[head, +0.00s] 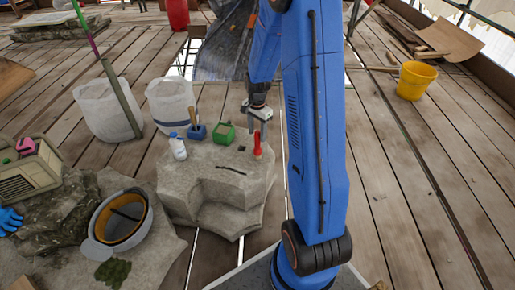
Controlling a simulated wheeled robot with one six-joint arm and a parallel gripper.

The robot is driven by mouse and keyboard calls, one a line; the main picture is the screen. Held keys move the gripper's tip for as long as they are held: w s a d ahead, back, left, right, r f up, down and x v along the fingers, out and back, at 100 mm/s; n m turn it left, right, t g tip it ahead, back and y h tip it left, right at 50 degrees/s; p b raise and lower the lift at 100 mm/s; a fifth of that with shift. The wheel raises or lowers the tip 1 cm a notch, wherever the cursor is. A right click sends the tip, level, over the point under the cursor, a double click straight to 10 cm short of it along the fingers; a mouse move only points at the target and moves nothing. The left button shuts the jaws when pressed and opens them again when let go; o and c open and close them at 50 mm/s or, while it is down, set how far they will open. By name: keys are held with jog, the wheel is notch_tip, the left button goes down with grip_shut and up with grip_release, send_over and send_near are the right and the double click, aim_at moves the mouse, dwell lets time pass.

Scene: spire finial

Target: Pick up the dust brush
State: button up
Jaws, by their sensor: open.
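My gripper (259,131) points down over the right part of a grey stone block (213,205). Its fingers are open. A red upright item (257,146) stands on the stone below and about between the fingertips; I cannot tell whether they touch it. To the left stands a small blue item with a wooden handle (196,130), and beside it a green box-like item (223,133). A thin dark item (231,170) lies flat on the stone's top. Which of these is the dust brush is too small to tell for sure.
A white bottle with a blue cap (178,148) stands at the stone's left edge. Two whitish buckets (108,112) (170,105) stand behind left. A helmet (120,218) lies on rock at left. A yellow bucket (415,80) stands far right on open plank floor.

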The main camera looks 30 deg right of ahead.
aim_at(258, 143)
jog(key=f, duration=0.3)
jog(key=s+f, duration=0.1)
jog(key=f, duration=0.1)
jog(key=shift+a, duration=0.15)
jog(key=shift+w+f, duration=0.1)
jog(key=shift+f, duration=0.55)
grip_shut()
